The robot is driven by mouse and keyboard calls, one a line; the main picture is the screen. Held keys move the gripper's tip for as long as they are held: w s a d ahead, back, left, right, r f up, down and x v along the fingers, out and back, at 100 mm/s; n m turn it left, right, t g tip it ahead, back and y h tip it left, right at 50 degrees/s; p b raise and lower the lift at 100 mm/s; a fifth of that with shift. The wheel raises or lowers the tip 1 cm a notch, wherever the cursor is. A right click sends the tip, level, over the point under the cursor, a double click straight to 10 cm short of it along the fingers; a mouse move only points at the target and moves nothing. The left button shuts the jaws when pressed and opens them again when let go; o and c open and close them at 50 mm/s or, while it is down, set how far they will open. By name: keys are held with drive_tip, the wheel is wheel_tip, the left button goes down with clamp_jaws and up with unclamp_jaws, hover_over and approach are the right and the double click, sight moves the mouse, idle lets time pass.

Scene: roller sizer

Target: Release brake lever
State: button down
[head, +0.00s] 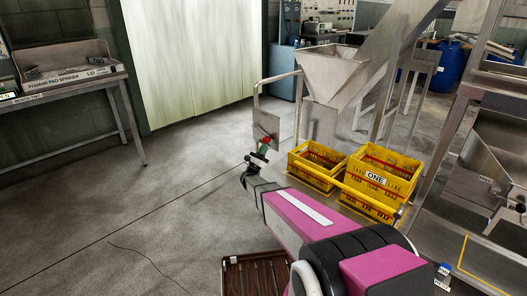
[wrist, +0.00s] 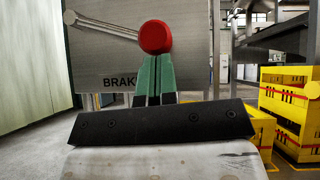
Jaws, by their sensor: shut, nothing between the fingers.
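The brake lever is a thin metal rod (wrist: 108,27) with a round red knob (wrist: 155,37) at its right end, in the wrist view. The rod slopes slightly down to the right from a pivot on a grey metal panel (wrist: 190,70) marked "BRAK", the rest of the word hidden. The red knob also shows small in the head view (head: 266,140). My gripper (wrist: 154,68) is shut and empty, its green fingers pointing up at the knob's lower edge. I cannot tell whether they touch it. In the head view my gripper (head: 263,151) is at the panel.
Yellow crates (head: 375,178), one marked "ONE", stand close to the right of my arm. A metal hopper (head: 330,72) rises behind the panel. A bench (head: 72,88) stands at the left. A brown slatted crate (head: 252,274) lies near my base. The floor at left is clear.

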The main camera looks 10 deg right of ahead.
sight(267, 139)
drive_tip(key=shift+s+r, duration=0.1)
drive_tip(key=r+n+t+y, duration=0.1)
drive_tip(key=r+n+y, duration=0.1)
drive_tip(key=n+y, duration=0.1)
drive_tip(key=s+d+r+n+t+y, duration=0.1)
drive_tip(key=r+n+t+y, duration=0.1)
drive_tip(key=n, duration=0.3)
drive_tip(key=s+r+n+t+y, duration=0.1)
drive_tip(key=r+n+t+y, duration=0.1)
drive_tip(key=r+n+y, duration=0.1)
drive_tip(key=shift+s+d+n+y, duration=0.1)
drive_tip(key=shift+d+n+y, duration=0.2)
drive_tip(key=shift+n+y, duration=0.7)
drive_tip(key=shift+w+r+n+y, duration=0.2)
drive_tip(key=shift+r+n+y, duration=0.55)
drive_tip(key=shift+r, duration=0.7)
